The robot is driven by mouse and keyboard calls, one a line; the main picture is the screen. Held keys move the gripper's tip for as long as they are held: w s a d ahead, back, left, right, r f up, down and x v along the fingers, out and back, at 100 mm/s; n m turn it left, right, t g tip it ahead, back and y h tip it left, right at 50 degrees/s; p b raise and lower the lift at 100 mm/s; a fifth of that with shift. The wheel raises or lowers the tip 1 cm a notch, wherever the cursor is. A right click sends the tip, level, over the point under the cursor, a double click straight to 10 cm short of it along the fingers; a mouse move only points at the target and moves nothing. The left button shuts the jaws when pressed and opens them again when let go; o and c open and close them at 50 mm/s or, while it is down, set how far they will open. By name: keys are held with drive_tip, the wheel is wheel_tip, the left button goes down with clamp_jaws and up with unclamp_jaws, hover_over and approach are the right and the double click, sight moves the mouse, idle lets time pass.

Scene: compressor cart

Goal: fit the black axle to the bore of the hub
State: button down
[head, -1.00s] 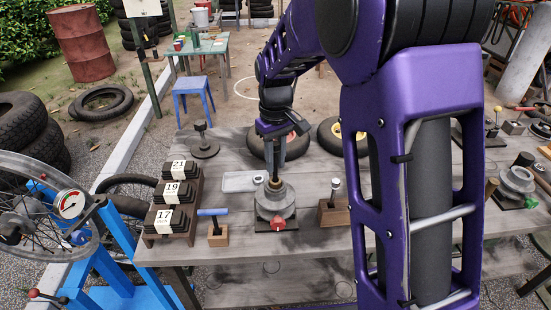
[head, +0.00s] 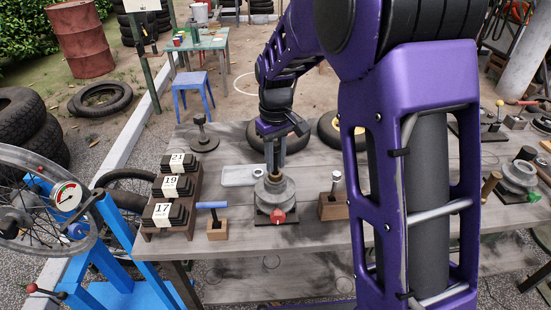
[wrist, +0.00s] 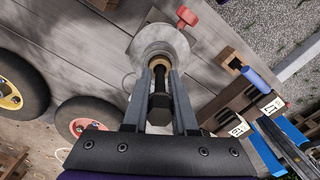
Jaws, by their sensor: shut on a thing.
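My gripper (wrist: 160,72) is shut on the black axle (wrist: 159,103), which stands between its two grey fingers in the wrist view. In the head view my gripper (head: 274,168) points down over the grey hub (head: 274,190). The round hub (wrist: 150,40) also shows beyond the fingertips in the wrist view. A tan ring (wrist: 159,63) shows at the fingertips, in line with the axle and the hub's middle. The fingers and axle cover the bore, so I cannot tell whether the axle's tip is inside it. A red knob (head: 278,215) sticks out at the hub's front.
A blue-handled tool on a wooden block (head: 217,230) and a rack of numbered black blocks (head: 176,212) stand left of the hub. A wooden block with a metal pin (head: 333,207) stands close right. A grey tray (head: 238,175) and wheels lie behind.

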sight(275, 144)
drive_tip(key=shift+f+b, duration=0.3)
drive_tip(key=shift+f, duration=0.25)
drive_tip(key=c, duration=0.6)
unclamp_jaws()
drive_tip(key=o, duration=0.4)
drive_tip(key=shift+r+p, duration=2.85)
drive_tip(key=shift+r, duration=0.65)
